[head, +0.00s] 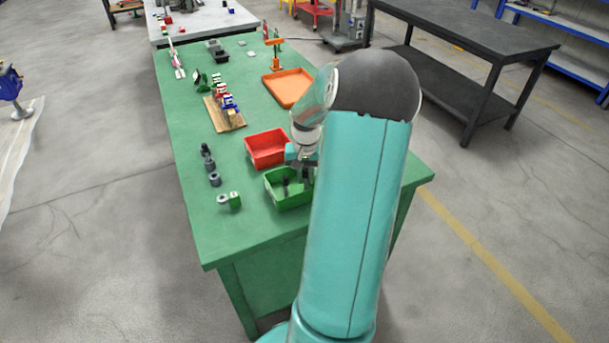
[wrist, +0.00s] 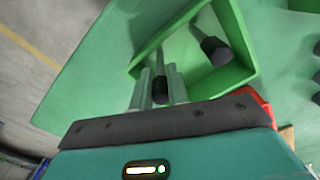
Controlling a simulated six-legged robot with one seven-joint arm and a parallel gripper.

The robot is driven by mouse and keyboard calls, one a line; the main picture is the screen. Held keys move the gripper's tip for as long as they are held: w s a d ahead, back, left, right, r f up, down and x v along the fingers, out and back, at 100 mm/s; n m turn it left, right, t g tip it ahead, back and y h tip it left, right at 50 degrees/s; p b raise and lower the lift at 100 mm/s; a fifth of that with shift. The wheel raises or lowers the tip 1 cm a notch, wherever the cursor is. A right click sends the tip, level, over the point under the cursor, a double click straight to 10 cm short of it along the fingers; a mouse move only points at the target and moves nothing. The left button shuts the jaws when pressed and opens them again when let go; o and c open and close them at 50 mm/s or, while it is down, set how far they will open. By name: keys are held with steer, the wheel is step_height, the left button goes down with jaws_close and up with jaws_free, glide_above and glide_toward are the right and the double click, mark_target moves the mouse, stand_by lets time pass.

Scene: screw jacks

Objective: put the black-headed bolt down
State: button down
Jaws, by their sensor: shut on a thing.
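My gripper (wrist: 160,84) is shut on a black-headed bolt (wrist: 160,90), whose dark head shows between the two fingers in the wrist view. In the head view my gripper (head: 307,173) is over the right part of the green bin (head: 288,204), partly hidden by my arm. The bin's rim also shows in the wrist view (wrist: 238,80). A second black-headed bolt (wrist: 214,50) is inside the bin, with its grey shank pointing up and left in the wrist view. I cannot tell whether the held bolt touches the bin floor.
A red bin (head: 266,149) stands just behind the green one on the green table (head: 235,240). Several dark and grey parts (head: 213,179) stand to the left. A wooden board (head: 226,118) with colored pieces and an orange tray (head: 288,87) are farther back. The front left table corner is clear.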

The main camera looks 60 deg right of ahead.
steer(key=shift+f, duration=0.1)
steer(key=shift+w+f, duration=0.1)
steer(key=shift+w, duration=0.05)
steer(key=c, duration=1.4)
jaws_free()
steer(key=shift+o, duration=0.2)
step_height(320, 180, up, 12)
steer(key=shift+r, duration=0.15)
steer(key=w+a+r+n+t+h, duration=0.1)
steer(key=w+a+r+n, duration=0.15)
steer(key=a, duration=0.45)
steer(key=w+a+r+n, duration=0.1)
steer(key=a+r, duration=0.2)
steer(key=a, duration=0.5)
steer(key=w+a+r+n+t+h, duration=0.1)
steer(key=w+a+r+n, duration=0.15)
steer(key=a, duration=0.45)
steer(key=s+a+r+n+t+y, duration=0.1)
steer(key=s+a, duration=0.4)
steer(key=a, duration=0.5)
steer(key=s+a+n+t+y, duration=0.1)
steer(key=s+a+n, duration=0.3)
steer(key=a, duration=0.7)
steer(key=shift+s+r+n+t, duration=0.3)
steer(key=shift+s+r+t, duration=0.1)
steer(key=shift+s+t, duration=0.35)
